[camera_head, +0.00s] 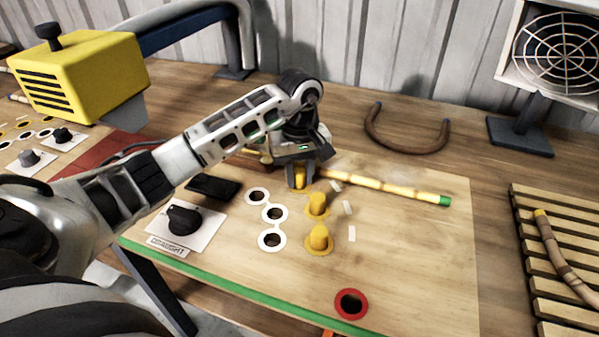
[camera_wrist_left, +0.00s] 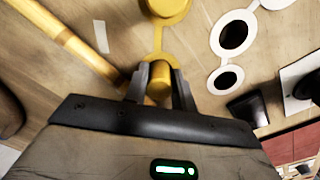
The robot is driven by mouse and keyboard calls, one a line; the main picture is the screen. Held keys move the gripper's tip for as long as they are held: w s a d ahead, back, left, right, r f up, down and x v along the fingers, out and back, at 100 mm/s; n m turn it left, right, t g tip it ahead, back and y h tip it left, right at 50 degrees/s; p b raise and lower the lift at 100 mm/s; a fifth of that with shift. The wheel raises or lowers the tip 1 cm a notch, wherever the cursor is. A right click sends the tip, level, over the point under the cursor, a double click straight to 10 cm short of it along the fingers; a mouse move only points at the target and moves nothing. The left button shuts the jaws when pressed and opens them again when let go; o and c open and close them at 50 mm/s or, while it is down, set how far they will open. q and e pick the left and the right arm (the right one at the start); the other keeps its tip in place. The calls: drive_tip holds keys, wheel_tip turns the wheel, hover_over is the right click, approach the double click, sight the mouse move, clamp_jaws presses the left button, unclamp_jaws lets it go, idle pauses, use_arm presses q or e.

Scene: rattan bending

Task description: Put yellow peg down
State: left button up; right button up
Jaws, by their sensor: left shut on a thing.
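My left gripper (camera_head: 299,186) points down at the wooden board, shut on a yellow peg (camera_head: 300,175). In the left wrist view the peg (camera_wrist_left: 159,84) sits between the two dark fingers (camera_wrist_left: 160,88). Its lower end is hidden, so I cannot tell whether it is in a hole or just above the board. Two other yellow pegs stand upright on the board, one (camera_head: 317,204) just right of the gripper and one (camera_head: 319,238) nearer the front. White-ringed holes (camera_head: 270,240) lie to their left. My right gripper is not in view.
A straight rattan pole (camera_head: 395,190) with a green tip runs right from behind the gripper. A bent rattan piece (camera_head: 405,149) lies behind it. A black dial (camera_head: 184,219) is left; a red-ringed hole (camera_head: 351,303) is at the front. The board's right side is clear.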

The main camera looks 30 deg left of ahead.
sight(300, 172)
use_arm(q)
drive_tip(key=shift+f, duration=0.15)
drive_tip(key=o, duration=1)
drive_tip(key=shift+c, duration=0.2)
wheel_tip(300, 172, up, 12)
drive_tip(key=shift+r, duration=0.25)
